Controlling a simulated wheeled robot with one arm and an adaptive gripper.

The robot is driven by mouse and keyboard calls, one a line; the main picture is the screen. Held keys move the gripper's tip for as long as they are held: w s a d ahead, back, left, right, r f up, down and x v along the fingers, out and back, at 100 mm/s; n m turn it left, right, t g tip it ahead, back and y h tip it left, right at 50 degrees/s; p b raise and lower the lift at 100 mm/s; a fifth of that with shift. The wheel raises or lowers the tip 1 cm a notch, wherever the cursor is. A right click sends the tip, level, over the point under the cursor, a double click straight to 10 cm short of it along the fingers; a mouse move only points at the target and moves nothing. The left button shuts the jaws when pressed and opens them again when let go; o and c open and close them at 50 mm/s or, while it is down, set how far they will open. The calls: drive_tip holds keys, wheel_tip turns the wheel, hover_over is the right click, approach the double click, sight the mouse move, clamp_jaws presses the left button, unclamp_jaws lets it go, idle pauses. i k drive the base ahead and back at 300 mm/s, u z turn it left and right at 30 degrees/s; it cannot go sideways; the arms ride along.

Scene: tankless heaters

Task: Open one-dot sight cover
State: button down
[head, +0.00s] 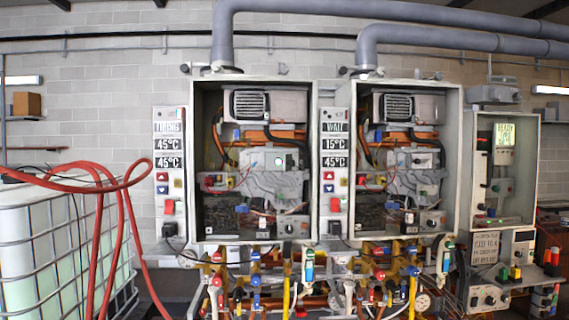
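Two open wall heaters stand side by side, a left heater (252,160) and a right heater (409,158). In the left heater a small pale fitting with a green glow (279,161) sits right of centre. A similar small fitting (418,160) sits in the right heater, without a clear glow. Either may be a sight cover, but dot marks are too small to read, so I cannot tell which is the one-dot cover or whether it is shut. My gripper is not in view.
A smaller cabinet (504,165) is at right. Valves and pipes (255,281) crowd below. A caged tank (45,240) and red hoses (122,215) occupy the left.

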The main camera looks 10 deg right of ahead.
sight(292, 163)
drive_tip(key=u, duration=0.25)
drive_tip(key=i, duration=0.6)
drive_tip(key=u, duration=0.45)
